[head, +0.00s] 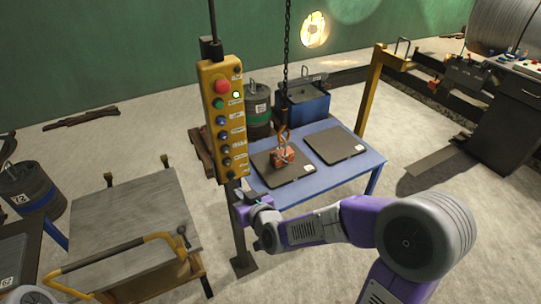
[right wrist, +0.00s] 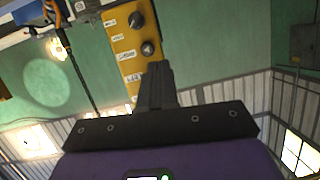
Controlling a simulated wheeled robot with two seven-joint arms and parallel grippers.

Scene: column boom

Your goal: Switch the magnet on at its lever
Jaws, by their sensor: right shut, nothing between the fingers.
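The magnet (head: 284,157) is a small orange-red block under an orange hook, at the lower end of a hanging chain. It sits over the left dark plate (head: 266,175) on the blue table (head: 312,190). I cannot make out its lever clearly. My right gripper (head: 237,190) is at the lower end of the yellow control box (head: 222,120), left of the magnet and apart from it. In the right wrist view its fingers (right wrist: 158,72) are shut and empty, in front of the yellow box with its dark knobs. My left gripper is not in view.
The yellow box has a red button and several knobs, above a dark post (head: 241,235). A second dark plate (head: 335,145) lies right on the table. A grey-topped cart (head: 130,220) with a yellow handle stands left. Drums and a blue bin (head: 305,105) stand behind.

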